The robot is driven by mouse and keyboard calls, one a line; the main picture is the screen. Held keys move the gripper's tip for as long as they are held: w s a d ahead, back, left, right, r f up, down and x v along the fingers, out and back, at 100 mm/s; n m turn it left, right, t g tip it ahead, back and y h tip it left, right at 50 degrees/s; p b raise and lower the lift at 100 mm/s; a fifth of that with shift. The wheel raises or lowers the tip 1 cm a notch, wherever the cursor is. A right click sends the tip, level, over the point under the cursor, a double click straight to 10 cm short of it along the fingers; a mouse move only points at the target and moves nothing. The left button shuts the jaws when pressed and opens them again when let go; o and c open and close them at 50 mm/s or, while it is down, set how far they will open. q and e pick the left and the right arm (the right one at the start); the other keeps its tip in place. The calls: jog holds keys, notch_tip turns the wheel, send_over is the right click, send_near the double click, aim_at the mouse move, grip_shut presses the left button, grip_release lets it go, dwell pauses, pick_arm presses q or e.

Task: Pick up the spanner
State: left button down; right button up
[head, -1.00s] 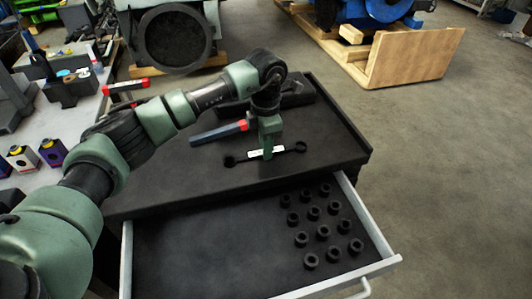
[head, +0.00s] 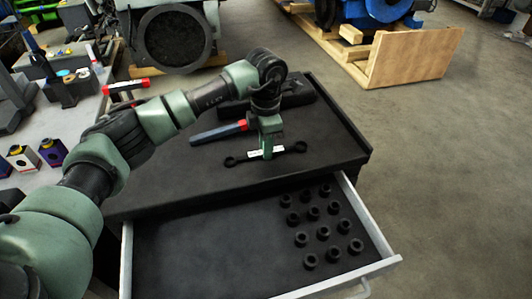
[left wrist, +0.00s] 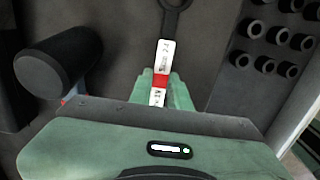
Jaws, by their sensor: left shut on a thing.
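The spanner (head: 232,161) is dark with ring ends and a white label with a red band at its middle. It lies across the black top of the tool cabinet (head: 190,178) in the head view, or just above it; I cannot tell which. My left gripper (head: 267,156) comes down from above and is shut on the spanner's middle. In the left wrist view the spanner (left wrist: 163,60) runs up from between the green fingers (left wrist: 160,92), one ring end at the top; the rest is hidden. My right gripper is not in view.
A hammer with a blue and red handle (head: 215,133) lies behind the spanner. A dark case (head: 297,97) is at the back of the top. The open drawer (head: 215,250) holds several black sockets (head: 323,233). A cluttered bench (head: 75,120) stands left.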

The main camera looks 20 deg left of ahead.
pick_arm(q)
jog(key=shift+r, duration=0.1)
dwell(0.3)
jog(key=shift+r, duration=0.45)
notch_tip(320, 180, up, 19)
jog(key=b, duration=0.3)
